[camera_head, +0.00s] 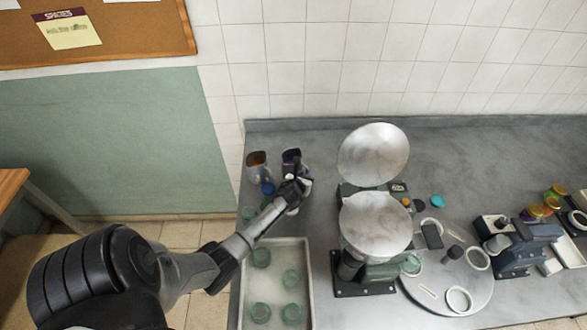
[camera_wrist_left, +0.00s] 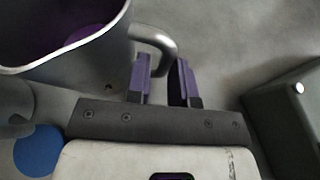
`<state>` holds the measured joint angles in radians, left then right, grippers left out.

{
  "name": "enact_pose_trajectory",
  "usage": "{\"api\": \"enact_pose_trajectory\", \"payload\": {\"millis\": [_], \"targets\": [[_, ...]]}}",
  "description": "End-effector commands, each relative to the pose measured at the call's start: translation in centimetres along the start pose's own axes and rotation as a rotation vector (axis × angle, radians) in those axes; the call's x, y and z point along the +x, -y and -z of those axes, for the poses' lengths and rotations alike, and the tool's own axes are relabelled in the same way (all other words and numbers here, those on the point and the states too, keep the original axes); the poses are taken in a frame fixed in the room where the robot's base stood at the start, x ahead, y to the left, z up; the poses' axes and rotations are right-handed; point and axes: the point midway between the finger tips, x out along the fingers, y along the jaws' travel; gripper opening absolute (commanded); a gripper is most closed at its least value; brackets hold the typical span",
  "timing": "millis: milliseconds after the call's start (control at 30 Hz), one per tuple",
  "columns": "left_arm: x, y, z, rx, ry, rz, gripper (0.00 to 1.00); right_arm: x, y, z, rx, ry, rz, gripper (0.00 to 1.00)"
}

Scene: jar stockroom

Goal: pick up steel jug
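The steel jug (camera_head: 291,157) stands at the back left of the grey counter, with something purple inside. In the left wrist view the steel jug (camera_wrist_left: 95,57) fills the upper left, its curved handle pointing right. My left gripper (camera_head: 297,184) is in front of the jug. In the left wrist view the two purple-padded fingers of my left gripper (camera_wrist_left: 161,78) are apart, one each side of the handle's lower end. I cannot see a firm grip on it. My right gripper is not in view.
Another jug (camera_head: 256,164) with brown contents stands close on the left, with a blue item (camera_head: 268,188) in front. A tray (camera_head: 304,277) holds several glass jars. A scale with a round pan (camera_head: 376,222) stands to the right, and a round board (camera_head: 486,289) beyond it.

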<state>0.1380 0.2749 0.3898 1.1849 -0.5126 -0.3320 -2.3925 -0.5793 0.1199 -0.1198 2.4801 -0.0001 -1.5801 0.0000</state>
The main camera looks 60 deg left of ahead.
Motion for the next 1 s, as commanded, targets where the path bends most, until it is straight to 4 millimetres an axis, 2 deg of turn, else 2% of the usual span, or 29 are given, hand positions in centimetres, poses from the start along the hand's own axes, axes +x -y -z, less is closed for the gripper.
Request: {"api": "enact_pose_trajectory", "payload": {"millis": [33,200,1000], "targets": [[-0.01,0.01,0.01,0.0,0.0,0.0,0.17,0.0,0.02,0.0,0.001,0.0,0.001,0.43],[-0.01,0.0,0.03,0.0,0.0,0.0,0.0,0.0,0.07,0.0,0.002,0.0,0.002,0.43],[-0.01,-0.06,0.1,-0.001,-0.002,-0.001,0.0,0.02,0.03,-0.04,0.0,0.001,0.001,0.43]]}}
